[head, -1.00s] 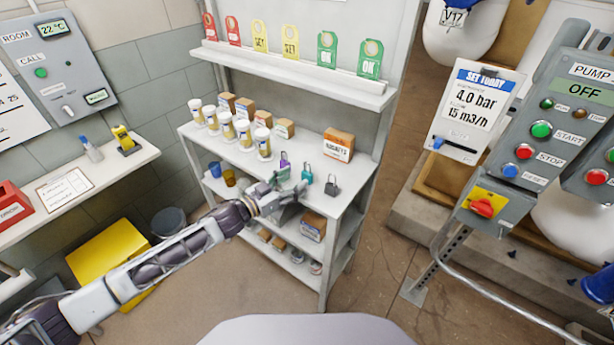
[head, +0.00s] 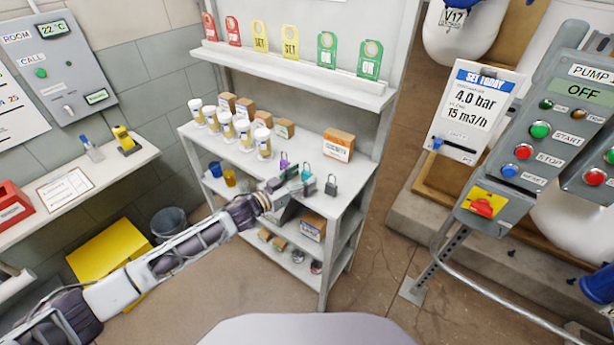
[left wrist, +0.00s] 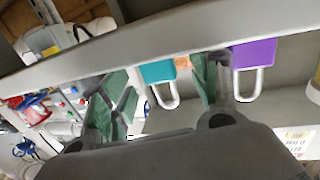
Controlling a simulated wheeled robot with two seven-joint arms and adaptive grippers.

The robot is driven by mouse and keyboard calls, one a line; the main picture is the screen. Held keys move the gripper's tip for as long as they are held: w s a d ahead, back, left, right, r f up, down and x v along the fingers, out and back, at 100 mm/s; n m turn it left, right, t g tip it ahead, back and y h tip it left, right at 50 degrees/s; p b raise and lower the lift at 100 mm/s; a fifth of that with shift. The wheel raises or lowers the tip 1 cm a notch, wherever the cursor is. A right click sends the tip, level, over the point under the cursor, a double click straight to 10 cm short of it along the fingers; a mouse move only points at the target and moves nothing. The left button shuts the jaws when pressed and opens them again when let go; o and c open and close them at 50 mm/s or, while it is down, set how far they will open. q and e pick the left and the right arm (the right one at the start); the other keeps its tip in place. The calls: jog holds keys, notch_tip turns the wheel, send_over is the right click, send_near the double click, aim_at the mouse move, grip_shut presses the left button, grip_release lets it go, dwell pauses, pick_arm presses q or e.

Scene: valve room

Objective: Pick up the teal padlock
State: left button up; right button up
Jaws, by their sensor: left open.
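The teal padlock (head: 306,171) stands on the middle shelf, between a purple padlock (head: 284,161) and a grey padlock (head: 331,185). My left gripper (head: 299,181) is open at the shelf's front edge, close in front of the teal padlock, and partly covers it. In the left wrist view the teal padlock (left wrist: 157,73) shows between the two green-padded fingers (left wrist: 162,85), with its pale shackle visible. I cannot tell whether the fingers touch it. The purple padlock (left wrist: 254,54) lies just outside the right-hand finger there. My right gripper is not in view.
White-lidded jars (head: 228,125) and small boxes stand at the shelf's left and back, with a larger brown box (head: 339,146) behind the padlocks. An upper shelf (head: 290,75) overhangs. The shelf's front right corner is clear.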

pick_arm(q)
jog(key=shift+x, duration=1.05)
jog(key=shift+w+d, duration=0.1)
jog(key=shift+d, duration=0.05)
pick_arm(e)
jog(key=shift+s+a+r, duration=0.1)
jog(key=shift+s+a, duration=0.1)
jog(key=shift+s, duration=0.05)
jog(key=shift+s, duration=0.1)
pick_arm(q)
jog(key=c, duration=1)
jog(key=shift+c, duration=0.2)
notch_tip(320, 180, up, 8)
jog(key=shift+r+p, duration=0.1)
jog(key=shift+p, duration=0.35)
jog(key=shift+r, duration=0.8)
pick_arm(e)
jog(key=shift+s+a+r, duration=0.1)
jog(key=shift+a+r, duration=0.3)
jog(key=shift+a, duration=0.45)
